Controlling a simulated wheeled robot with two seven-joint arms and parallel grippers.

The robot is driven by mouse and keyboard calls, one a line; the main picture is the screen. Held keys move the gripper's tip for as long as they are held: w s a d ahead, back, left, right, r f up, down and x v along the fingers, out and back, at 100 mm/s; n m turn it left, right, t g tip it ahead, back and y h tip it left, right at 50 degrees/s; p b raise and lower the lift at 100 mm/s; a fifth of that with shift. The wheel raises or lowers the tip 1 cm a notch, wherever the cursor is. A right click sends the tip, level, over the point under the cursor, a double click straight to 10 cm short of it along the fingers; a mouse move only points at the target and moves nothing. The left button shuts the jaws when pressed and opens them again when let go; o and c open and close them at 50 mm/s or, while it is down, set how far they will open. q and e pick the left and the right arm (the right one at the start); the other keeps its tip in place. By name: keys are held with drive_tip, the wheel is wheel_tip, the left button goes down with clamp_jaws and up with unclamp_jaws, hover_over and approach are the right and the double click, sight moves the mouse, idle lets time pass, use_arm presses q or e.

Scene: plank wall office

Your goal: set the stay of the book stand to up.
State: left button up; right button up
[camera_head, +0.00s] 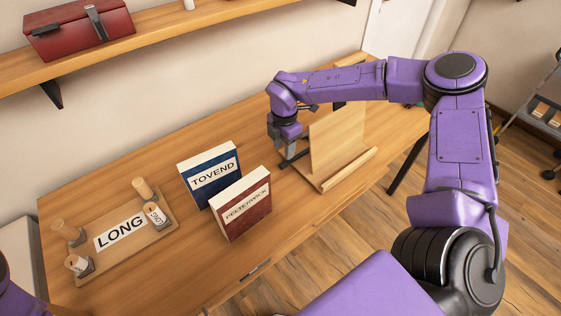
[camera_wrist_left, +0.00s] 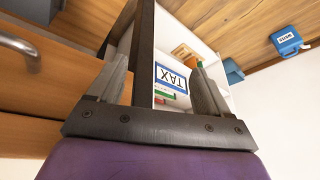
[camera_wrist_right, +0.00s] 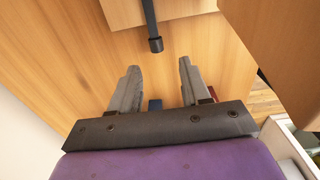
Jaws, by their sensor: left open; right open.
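The wooden book stand (camera_head: 338,140) is at the right part of the desk, with an upright panel and a front ledge (camera_head: 348,168). A dark bar (camera_head: 294,160), apparently the stay, lies low at the stand's left side. In the right wrist view, a dark rod with a thick round end (camera_wrist_right: 155,42) lies over a wooden plate, just beyond my fingertips. My right gripper (camera_wrist_right: 158,70) is open and empty, pointing down beside the panel (camera_head: 289,146), apart from the rod. My left gripper (camera_wrist_left: 160,80) is open and empty, away from the stand; the head view does not show it.
Blue (camera_head: 210,173) and red (camera_head: 243,205) books stand mid-desk, left of the book stand. A wooden board (camera_head: 145,238) with pegs and a LONG label lies further left. A shelf with a red box (camera_head: 78,27) is above. A dark bar (camera_wrist_left: 143,45) crosses near my left gripper.

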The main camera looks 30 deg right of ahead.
sight(283, 164)
drive_tip(key=f+b, duration=0.1)
drive_tip(key=f, duration=0.1)
drive_tip(key=f+b, duration=0.1)
drive_tip(key=f, duration=0.2)
drive_tip(key=w+f+b, duration=0.1)
drive_tip(key=f+b, duration=0.1)
drive_tip(key=f, duration=0.1)
drive_tip(key=shift+w+f, duration=0.1)
drive_tip(key=shift+f, duration=0.1)
drive_tip(key=shift+s+r, duration=0.3)
drive_tip(key=shift+s, duration=0.05)
drive_tip(key=shift+f, duration=0.1)
clamp_jaws()
